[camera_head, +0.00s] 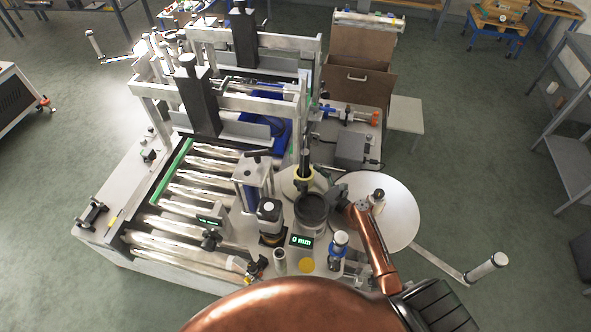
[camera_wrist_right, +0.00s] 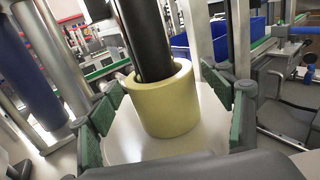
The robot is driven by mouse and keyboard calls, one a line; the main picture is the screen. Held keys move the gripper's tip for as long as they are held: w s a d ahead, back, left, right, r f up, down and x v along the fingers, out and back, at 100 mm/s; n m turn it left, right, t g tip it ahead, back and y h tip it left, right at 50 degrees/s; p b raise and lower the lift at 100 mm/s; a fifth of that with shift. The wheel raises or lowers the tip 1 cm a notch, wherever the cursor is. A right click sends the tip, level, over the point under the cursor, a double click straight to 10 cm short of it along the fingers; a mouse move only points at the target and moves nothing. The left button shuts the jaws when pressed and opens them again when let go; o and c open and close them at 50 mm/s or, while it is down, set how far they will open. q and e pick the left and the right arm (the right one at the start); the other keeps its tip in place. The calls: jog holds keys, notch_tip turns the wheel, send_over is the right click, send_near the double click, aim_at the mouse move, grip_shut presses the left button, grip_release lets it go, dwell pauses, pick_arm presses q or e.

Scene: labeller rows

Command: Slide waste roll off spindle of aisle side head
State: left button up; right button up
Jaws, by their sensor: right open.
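The waste roll is a pale yellow ring (camera_wrist_right: 165,100) around a black spindle (camera_wrist_right: 145,38) in the right wrist view. A pale round plate (camera_wrist_right: 125,135) lies beneath it. In the head view the roll (camera_head: 303,172) is small, with the dark spindle (camera_head: 305,157) standing up through it. My right gripper (camera_wrist_right: 170,108) is open, its green-padded fingers on either side of the roll with visible gaps. In the head view my right gripper (camera_head: 308,192) is at the roll's near side, its fingers hard to make out. My left gripper is not in view.
A large white disc (camera_head: 400,212) lies right of the roll. A black-knobbed post (camera_head: 269,215) and a green-lit display (camera_head: 301,241) stand near my gripper. A conveyor (camera_head: 185,200) lies left. A blue cylinder (camera_wrist_right: 38,80) and metal posts stand close in the wrist view.

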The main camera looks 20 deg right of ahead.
jog(key=x, duration=0.7)
jog(key=shift+w+a+f+p, duration=0.1)
jog(key=shift+w+f+p, duration=0.15)
jog(key=shift+f+p, duration=0.15)
jog(key=shift+c, duration=0.2)
jog(key=c, duration=1.5)
jog(key=shift+r, duration=0.1)
jog(key=shift+c, duration=0.3)
